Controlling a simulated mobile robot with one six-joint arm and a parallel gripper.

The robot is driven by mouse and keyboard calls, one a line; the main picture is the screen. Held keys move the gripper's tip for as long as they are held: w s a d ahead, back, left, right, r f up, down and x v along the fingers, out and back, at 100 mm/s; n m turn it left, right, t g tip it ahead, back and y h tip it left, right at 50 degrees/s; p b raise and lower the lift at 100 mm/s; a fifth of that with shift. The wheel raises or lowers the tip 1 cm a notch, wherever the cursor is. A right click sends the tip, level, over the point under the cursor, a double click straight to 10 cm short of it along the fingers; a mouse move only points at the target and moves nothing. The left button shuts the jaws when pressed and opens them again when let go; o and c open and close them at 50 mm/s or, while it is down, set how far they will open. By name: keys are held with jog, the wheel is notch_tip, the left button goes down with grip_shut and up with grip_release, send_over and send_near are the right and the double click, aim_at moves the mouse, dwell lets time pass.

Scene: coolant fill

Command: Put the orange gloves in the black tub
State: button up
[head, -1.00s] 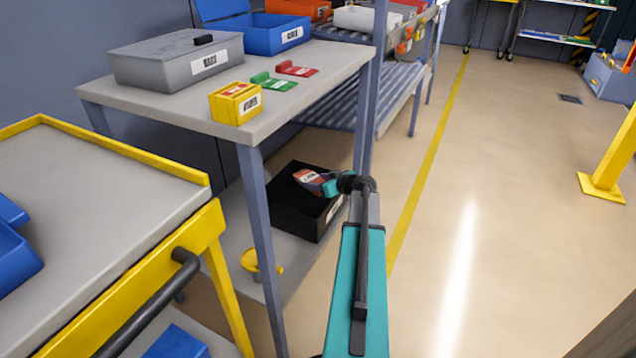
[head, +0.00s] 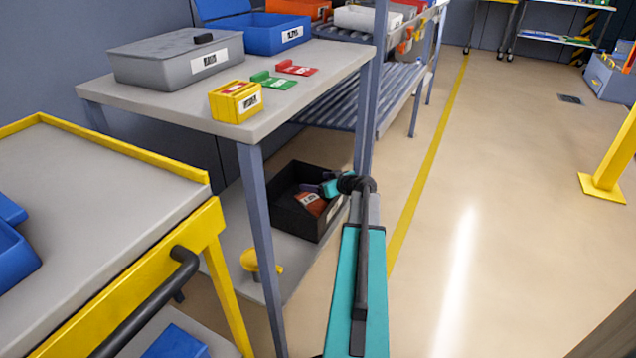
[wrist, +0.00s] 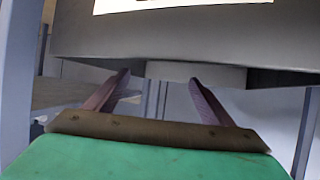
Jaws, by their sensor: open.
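The orange gloves (head: 311,204), a reddish-orange bundle with a white label, lie inside the black tub (head: 286,217) on the lower shelf. They rest low in it, toward its near right side. My gripper (head: 308,188) is above the tub's interior, just above and beyond the gloves, and apart from them. In the wrist view, my gripper's two fingers (wrist: 160,85) stand spread with nothing between them. The gloves do not show in the wrist view.
The grey table (head: 315,92) is above the tub, and its leg (head: 262,240) stands close on the left. A yellow knob-shaped object (head: 262,263) is on the lower shelf in front. A yellow-edged cart (head: 110,190) stands at left.

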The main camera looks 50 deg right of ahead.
jog(key=shift+r, duration=0.2)
jog(key=p+v, duration=0.4)
jog(key=v, duration=0.8)
jog(key=shift+r, duration=0.4)
jog(key=shift+s, duration=0.1)
